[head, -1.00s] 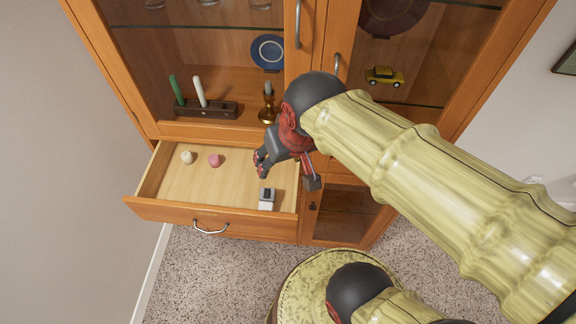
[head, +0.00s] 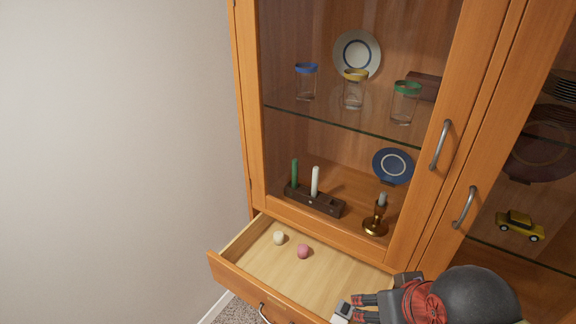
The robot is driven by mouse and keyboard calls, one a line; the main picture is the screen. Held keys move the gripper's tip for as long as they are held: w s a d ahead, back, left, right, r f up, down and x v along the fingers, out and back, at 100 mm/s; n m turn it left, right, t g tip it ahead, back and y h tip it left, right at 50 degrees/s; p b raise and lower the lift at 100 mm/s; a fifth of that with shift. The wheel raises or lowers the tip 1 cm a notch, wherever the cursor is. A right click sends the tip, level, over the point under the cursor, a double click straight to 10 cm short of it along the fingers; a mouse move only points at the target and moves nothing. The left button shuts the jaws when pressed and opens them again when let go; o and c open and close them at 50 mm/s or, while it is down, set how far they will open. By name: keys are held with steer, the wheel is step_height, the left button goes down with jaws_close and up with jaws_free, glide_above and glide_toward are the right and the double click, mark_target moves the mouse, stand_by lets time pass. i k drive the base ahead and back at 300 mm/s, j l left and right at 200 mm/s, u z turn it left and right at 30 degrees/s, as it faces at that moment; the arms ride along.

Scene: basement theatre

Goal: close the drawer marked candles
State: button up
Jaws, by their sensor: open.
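A wooden drawer (head: 327,274) stands pulled out below the glass-fronted cabinet in the head view. It holds a cream ball (head: 279,238), a pink ball (head: 303,251) and a small white-and-grey item (head: 343,312) partly cut off by the frame. Its front panel has a metal handle (head: 264,314) at the bottom edge of the picture. I cannot read any marking on the drawer. My gripper (head: 362,308) is open over the drawer's right side, its fingers pointing left close to the white-and-grey item. I cannot tell whether they touch.
Behind the glass, a dark holder (head: 314,201) bears a green and a white candle, beside a brass candlestick (head: 376,217). Cabinet door handles (head: 440,145) stick out above my gripper. A bare wall (head: 110,150) lies to the left, with free room before it.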

mark_target(288, 289)
steer(key=l+u, duration=0.15)
steer(key=u, duration=0.3)
steer(key=l+u, duration=0.1)
steer(key=u, duration=0.3)
steer(key=k+l+u, duration=0.1)
steer(key=u, duration=0.35)
steer(key=l+u, duration=0.1)
steer(key=u, duration=0.35)
